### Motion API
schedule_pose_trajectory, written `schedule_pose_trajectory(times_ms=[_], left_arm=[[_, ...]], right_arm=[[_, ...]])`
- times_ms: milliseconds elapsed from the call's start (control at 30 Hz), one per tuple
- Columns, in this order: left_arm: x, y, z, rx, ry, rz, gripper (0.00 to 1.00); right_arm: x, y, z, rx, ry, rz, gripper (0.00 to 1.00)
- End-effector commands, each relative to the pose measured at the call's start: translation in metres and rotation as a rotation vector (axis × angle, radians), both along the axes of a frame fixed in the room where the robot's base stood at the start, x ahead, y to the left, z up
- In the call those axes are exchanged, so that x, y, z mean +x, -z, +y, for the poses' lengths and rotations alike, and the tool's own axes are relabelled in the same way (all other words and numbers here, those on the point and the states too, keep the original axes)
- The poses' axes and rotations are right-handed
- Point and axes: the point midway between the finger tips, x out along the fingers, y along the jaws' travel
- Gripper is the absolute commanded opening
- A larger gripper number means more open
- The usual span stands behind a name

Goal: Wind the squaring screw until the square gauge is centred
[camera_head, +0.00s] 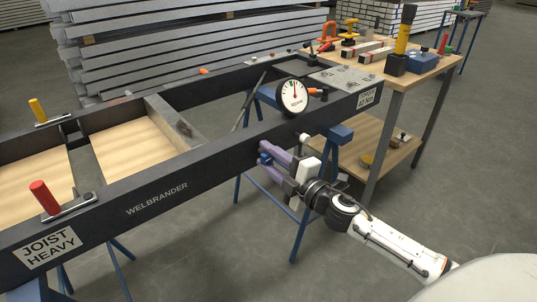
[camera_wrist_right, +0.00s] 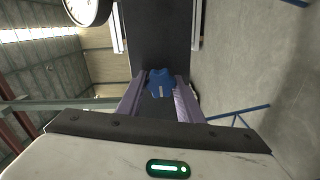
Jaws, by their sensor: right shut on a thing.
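The squaring screw's blue knob (camera_wrist_right: 160,82) sits between the purple fingers of my right gripper (camera_wrist_right: 161,92) in the right wrist view. In the head view my right gripper (camera_head: 268,152) is shut on it at the dark frame's front side, and the fingers mostly hide the knob. The square gauge (camera_head: 294,97), a round white dial, stands on the frame just above the gripper. Its needle points roughly upward near a green mark; the exact reading is too small to tell. Part of the gauge also shows in the right wrist view (camera_wrist_right: 88,8). My left gripper is out of view.
The dark frame (camera_head: 222,151) rests on blue trestles (camera_head: 240,182). A red-handled clamp (camera_head: 44,197) and a yellow-handled clamp (camera_head: 38,110) sit on its left part. A workbench (camera_head: 437,75) with tools stands at the back right. Grey stacked beams (camera_head: 180,40) lie behind.

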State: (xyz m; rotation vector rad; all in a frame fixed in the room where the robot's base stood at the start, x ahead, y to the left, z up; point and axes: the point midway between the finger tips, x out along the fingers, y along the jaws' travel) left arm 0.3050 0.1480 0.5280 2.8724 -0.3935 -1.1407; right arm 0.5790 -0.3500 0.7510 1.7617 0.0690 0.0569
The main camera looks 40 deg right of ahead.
Motion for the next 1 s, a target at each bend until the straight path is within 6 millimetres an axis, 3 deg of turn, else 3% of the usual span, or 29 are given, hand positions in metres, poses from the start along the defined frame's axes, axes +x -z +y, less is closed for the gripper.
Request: schedule_pose_trajectory(times_ms=[600,1000], left_arm=[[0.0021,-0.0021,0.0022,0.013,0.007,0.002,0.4],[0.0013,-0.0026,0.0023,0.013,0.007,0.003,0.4]], right_arm=[[0.0001,0.0021,-0.0004,-0.583,0.0,-0.046,0.11],[0.0003,0.0029,-0.0012,-0.868,0.0,-0.068,0.11]])
